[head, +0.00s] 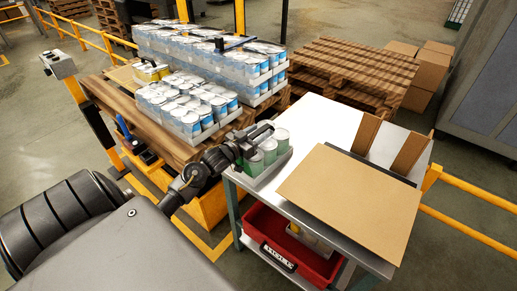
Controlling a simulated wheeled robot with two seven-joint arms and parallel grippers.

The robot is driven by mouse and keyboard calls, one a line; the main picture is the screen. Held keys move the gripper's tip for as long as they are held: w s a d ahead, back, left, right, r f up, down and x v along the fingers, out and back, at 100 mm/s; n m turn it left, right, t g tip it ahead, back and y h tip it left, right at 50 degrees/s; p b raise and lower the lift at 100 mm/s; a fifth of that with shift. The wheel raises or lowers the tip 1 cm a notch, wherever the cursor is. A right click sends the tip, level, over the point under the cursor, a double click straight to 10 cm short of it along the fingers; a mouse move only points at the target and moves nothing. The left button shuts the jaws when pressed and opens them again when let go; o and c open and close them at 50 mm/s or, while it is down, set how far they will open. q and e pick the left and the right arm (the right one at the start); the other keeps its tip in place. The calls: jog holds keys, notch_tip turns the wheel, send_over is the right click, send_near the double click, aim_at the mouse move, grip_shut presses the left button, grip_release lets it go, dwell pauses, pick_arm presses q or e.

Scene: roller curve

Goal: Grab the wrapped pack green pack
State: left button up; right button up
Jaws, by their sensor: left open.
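The wrapped green pack (271,158) stands upright at the left corner of the metal table. It holds several green cans with pale lids in a light tray. My left gripper (262,134) is open, with its dark fingers at the upper left side of the pack, close to the can tops. Gripper and wrist hide part of the pack's left side. I cannot tell whether the fingers touch it. My right gripper is not in view.
The metal table (322,118) also bears a flat cardboard sheet (350,200) and upright brown pieces (367,133). A red bin (262,226) sits below. Blue-white wrapped can packs (187,102) stand on a wooden pallet to the left. Yellow rails (470,240) border the area.

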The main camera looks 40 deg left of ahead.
pick_arm(q)
grip_shut()
dwell(1.2)
jog(key=shift+r, duration=0.15)
